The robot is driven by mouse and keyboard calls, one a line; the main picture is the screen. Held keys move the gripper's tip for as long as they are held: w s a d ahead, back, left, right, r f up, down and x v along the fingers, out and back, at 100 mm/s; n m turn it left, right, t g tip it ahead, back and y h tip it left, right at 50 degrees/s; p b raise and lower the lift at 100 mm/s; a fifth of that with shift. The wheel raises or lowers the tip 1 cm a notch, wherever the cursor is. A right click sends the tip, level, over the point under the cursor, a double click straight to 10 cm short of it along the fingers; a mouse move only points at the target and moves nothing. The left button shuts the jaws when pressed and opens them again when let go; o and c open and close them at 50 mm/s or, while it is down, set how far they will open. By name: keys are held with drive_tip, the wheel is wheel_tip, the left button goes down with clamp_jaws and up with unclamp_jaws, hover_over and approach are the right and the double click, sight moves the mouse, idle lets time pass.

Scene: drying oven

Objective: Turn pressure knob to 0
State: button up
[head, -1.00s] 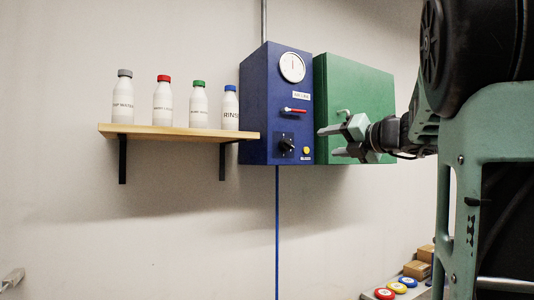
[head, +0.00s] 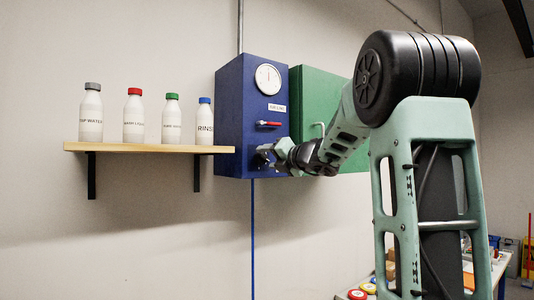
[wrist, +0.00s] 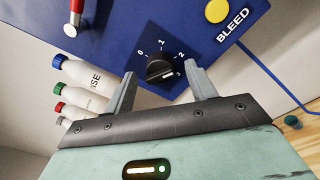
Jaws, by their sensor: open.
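The black pressure knob (wrist: 159,70) sits on a dark square plate on the blue box (head: 235,120). The numbers 0, 1 and 2 show around it in the wrist view. A white mark lies on the knob's lower right side, away from the 0; the exact reading is unclear. My gripper (wrist: 161,72) is open, with one finger on each side of the knob. Whether the fingers touch it cannot be told. In the head view my gripper (head: 267,157) is at the lower front of the box and hides the knob.
A yellow bleed button (wrist: 219,11) is close to the knob. A red-handled valve (head: 268,124) and a gauge (head: 268,78) are above. A green box (head: 306,92) stands to the right. A shelf (head: 150,148) with several bottles is to the left.

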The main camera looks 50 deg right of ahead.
drive_tip(key=shift+w+d, duration=0.15)
drive_tip(key=shift+w, duration=0.65)
drive_tip(key=c, duration=0.9)
drive_tip(key=shift+c, duration=0.2)
